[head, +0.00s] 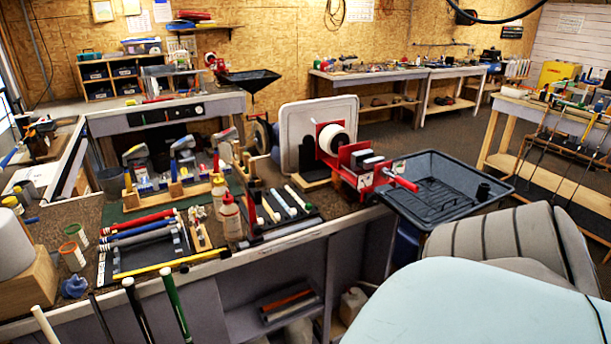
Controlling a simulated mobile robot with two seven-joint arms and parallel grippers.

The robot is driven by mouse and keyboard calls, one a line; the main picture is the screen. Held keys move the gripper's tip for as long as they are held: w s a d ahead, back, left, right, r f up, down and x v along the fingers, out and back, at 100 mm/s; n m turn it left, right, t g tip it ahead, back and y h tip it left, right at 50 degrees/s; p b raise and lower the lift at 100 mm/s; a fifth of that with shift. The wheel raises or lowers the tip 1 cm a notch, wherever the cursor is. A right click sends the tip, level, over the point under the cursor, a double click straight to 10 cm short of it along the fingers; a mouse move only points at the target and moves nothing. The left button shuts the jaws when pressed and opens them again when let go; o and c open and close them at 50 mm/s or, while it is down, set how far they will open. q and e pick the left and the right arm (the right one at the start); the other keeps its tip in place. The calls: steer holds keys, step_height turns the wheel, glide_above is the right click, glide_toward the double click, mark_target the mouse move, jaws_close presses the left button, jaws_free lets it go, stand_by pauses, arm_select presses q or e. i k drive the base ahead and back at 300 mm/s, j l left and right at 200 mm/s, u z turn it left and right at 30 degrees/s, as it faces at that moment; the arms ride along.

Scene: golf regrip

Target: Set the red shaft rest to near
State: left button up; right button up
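A red metal fixture (365,182) stands at the right end of the workbench (345,215). It carries a white tape roll (334,139) and dark grey blocks, and a red bar (401,179) sticks out from it to the right, over the black tray. This fixture seems to be or to include the red shaft rest; I cannot tell which part is the rest or its setting. Neither of my grippers shows in the head view.
A black tray (445,190) adjoins the bench's right end. Red and white bottles (231,217), a rack of coloured grips (140,228) and a yellow shaft (150,269) crowd the bench. Club shafts (176,305) rise at the front. A grey chair (505,235) stands at right.

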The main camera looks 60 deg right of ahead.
mark_target(253, 196)
steer(key=z, duration=1.5)
